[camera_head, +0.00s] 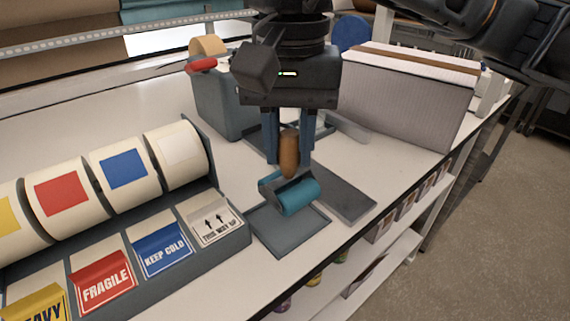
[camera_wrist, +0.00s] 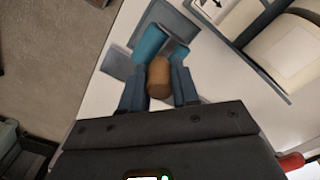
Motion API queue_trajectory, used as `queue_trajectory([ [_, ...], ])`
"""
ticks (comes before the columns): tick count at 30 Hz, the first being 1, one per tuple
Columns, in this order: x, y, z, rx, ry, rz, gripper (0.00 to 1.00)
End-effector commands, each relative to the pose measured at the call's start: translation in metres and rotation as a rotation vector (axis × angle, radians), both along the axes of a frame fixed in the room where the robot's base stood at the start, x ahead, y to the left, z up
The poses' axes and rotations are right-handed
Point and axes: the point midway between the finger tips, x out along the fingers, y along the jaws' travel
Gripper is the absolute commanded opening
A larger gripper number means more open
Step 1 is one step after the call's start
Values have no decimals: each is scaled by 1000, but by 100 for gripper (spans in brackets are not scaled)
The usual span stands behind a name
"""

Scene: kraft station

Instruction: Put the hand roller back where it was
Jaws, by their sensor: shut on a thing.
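The hand roller has a brown handle and a teal roller (camera_head: 298,195). My gripper (camera_head: 288,150) is shut on its brown handle, one blue-grey finger on each side. The handle stands upright with the roller end down, over a flat grey tray (camera_head: 287,232) near the table's front edge. I cannot tell whether the roller touches the tray. In the wrist view the handle end (camera_wrist: 160,78) shows between the fingers, with the teal roller (camera_wrist: 151,43) beyond it.
A label dispenser (camera_head: 125,178) with several rolls stands at left. A grey flat plate (camera_head: 340,192) lies right of the tray. A large pale box (camera_head: 408,95) stands behind at right, and a grey tape dispenser (camera_head: 222,105) behind at left. The white table (camera_head: 140,105) is bare behind the rolls.

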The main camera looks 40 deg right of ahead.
Motion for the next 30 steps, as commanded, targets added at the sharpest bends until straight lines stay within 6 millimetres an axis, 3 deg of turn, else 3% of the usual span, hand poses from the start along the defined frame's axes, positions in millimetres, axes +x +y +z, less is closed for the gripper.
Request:
queue_trajectory([
  [5,2,5,-10,1,2,-2,8],
  [12,2,5,-40,1,1,-2,8],
  [27,2,5,-47,-1,-1,-1,8],
  [28,2,5,-46,0,0,-1,33],
  [30,2,5,-46,0,0,-1,40],
])
